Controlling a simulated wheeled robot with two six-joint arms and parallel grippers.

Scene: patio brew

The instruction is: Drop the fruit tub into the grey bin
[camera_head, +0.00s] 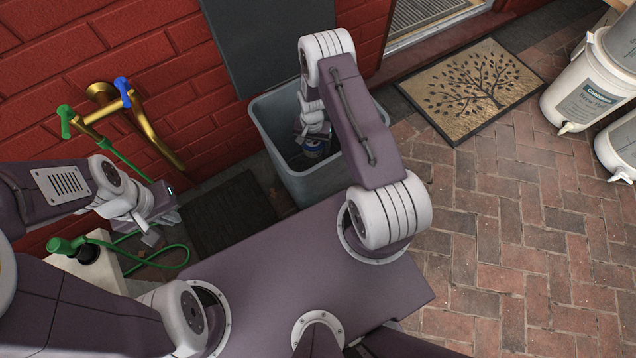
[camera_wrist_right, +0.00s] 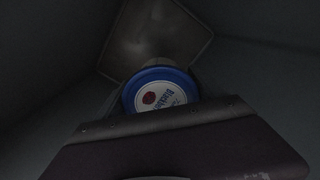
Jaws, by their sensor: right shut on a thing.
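The grey bin (camera_head: 290,182) stands against the red brick wall with its mouth open upward. My right arm reaches down into it. The fruit tub (camera_head: 316,148) is inside the bin's mouth, under my right gripper (camera_head: 312,138). In the right wrist view the tub (camera_wrist_right: 158,90) shows a blue rim and a white lid with a red fruit picture, with the bin floor (camera_wrist_right: 160,38) below and beyond it. My right gripper is shut on the tub; its fingertips are mostly hidden. My left gripper (camera_head: 163,222) is empty, left of the bin, with its fingers apart.
A brass tap (camera_head: 135,115) with blue and green handles and a green hose (camera_head: 150,255) are on the left. A dark mat (camera_head: 228,215) lies left of the bin. A tree-patterned doormat (camera_head: 470,90) and white buckets (camera_head: 590,85) are on the right. Brick paving at right is clear.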

